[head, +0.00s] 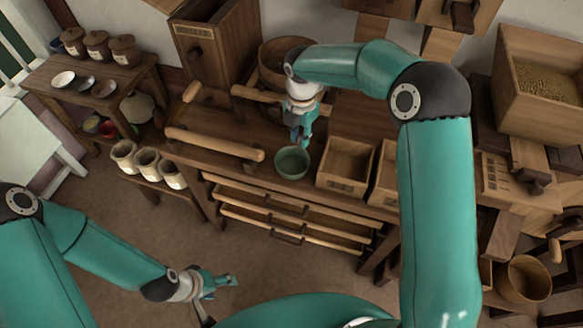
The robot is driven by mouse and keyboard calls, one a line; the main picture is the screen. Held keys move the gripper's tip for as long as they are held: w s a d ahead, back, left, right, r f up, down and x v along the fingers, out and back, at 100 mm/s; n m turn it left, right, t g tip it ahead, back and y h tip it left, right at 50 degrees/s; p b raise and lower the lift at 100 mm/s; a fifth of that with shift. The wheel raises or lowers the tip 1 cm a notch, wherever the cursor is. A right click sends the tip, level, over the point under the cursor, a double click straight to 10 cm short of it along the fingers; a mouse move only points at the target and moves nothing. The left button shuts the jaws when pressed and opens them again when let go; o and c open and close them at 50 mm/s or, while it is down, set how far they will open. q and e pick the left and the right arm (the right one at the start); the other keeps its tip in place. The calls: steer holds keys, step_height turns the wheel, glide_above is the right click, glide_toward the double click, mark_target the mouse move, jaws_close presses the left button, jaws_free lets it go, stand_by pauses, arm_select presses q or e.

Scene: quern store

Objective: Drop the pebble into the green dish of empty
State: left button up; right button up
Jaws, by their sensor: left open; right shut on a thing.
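The green dish (292,163) stands upright near the front edge of the wooden bench, left of a wooden box. My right gripper (301,140) points down just above and behind the dish's rim. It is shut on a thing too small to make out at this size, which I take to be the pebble. The inside of the dish shows green, with nothing clear in it. My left gripper (228,282) is open and empty, low over the floor in front of the bench.
Wooden boxes (347,163) stand right of the dish, and a wooden rail (214,145) lies to its left. A round wooden tub (275,55) is behind. Cream jars (147,162) stand on a low shelf at left. The floor in front is clear.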

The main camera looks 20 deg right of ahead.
steer(key=n, duration=0.2)
steer(key=f+n, duration=0.1)
steer(key=shift+w+a+f+n+b, duration=0.1)
steer(key=shift+w+a+n+b, duration=0.1)
steer(key=shift+n+b, duration=0.15)
steer(key=shift+f, duration=0.1)
steer(key=b, duration=0.5)
glide_above(297, 163)
step_height(297, 163, down, 6)
steer(key=shift+s+r, duration=0.1)
steer(key=o, duration=0.9)
steer(key=shift+r, duration=0.2)
